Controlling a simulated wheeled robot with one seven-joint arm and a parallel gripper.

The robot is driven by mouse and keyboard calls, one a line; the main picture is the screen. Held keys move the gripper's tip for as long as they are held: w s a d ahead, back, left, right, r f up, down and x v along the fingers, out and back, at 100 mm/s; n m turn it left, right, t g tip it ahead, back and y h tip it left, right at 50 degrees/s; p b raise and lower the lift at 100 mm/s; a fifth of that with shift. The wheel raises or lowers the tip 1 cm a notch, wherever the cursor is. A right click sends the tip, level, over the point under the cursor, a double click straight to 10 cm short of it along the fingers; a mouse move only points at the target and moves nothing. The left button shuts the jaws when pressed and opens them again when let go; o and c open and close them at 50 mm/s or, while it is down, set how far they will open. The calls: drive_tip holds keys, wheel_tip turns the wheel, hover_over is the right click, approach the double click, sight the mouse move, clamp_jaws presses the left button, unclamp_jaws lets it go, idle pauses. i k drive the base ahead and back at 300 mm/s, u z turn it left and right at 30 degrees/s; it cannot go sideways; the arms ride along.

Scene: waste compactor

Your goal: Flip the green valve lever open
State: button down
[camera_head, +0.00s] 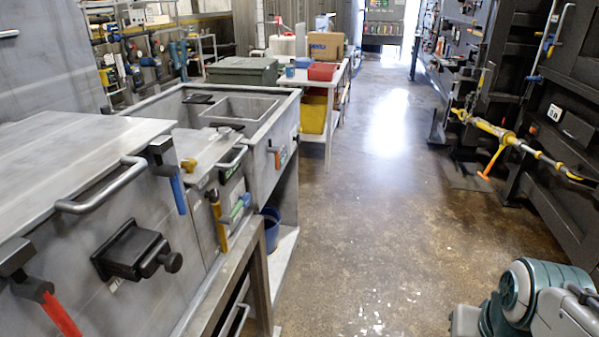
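A small lever with a green and blue handle (236,208) sits on the front face of the grey metal unit at the left. It slants up to the right, beside a yellow-handled lever (217,220). A second spot of green (283,155) shows farther back, next to an orange-handled lever (274,153) on the sink unit's front. Both are small in this view, so I cannot tell which is the valve lever or its exact setting. My gripper is not in view.
Blue (179,193) and red (60,314) handles, a curved bar handle (103,190) and a black box with a knob (132,251) stick out from the unit. A yellow bin (313,114) stands farther back. The floor (370,220) is clear between the left units and dark right-hand racks.

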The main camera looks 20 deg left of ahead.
sight(226, 220)
drive_tip(key=u, duration=0.35)
drive_tip(key=i, duration=1)
drive_tip(key=u, duration=0.6)
